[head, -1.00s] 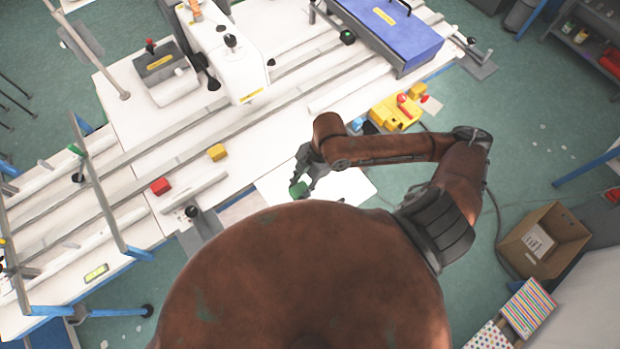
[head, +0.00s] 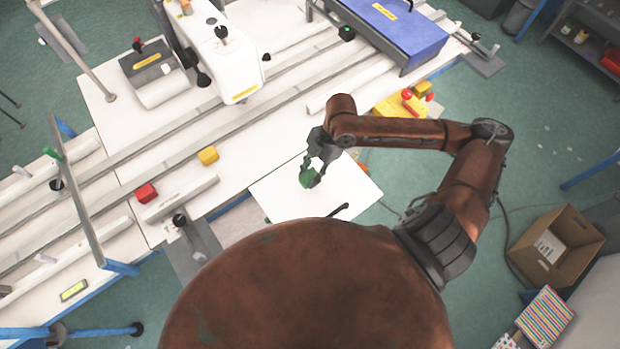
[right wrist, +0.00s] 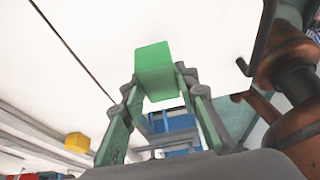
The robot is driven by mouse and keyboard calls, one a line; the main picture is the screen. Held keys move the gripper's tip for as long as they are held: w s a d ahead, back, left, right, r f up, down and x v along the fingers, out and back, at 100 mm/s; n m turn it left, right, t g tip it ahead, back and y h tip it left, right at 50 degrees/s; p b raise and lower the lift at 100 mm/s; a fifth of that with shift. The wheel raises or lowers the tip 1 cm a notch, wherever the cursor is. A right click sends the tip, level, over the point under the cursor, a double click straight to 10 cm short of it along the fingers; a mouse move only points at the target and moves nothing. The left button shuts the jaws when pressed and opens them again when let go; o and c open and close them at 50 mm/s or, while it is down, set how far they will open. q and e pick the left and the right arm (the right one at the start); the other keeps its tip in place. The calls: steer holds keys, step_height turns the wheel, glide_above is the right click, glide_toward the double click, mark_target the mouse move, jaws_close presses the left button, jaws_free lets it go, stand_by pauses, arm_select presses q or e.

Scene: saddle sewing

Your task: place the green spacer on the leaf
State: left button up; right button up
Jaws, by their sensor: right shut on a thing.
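The green spacer (head: 307,178) is a small green block in the jaws of my right gripper (head: 314,168). In the right wrist view the spacer (right wrist: 155,68) sits at the fingertips, with a finger on each side. The white leaf (head: 285,197) is the flat panel at the table's near edge. The gripper and spacer are over the leaf in the head view; the height of the gap below the spacer cannot be told. My own body covers the leaf's near part. My left gripper is out of view.
A yellow block (head: 208,155) and a red block (head: 146,193) lie on the table to the left. A dark handle-like piece (head: 339,211) shows at the leaf's near side. Most visible leaf surface is clear.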

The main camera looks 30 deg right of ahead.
mark_target(310, 179)
steer(key=shift+w+d+f, duration=0.1)
steer(key=shift+f, duration=0.8)
steer(key=shift+w+d+f, duration=0.1)
steer(key=shift+f, duration=0.8)
steer(key=shift+f, duration=0.1)
steer(key=o, duration=1.2)
steer(key=shift+s, duration=0.1)
steer(key=p+v, duration=0.1)
steer(key=v, duration=1.1)
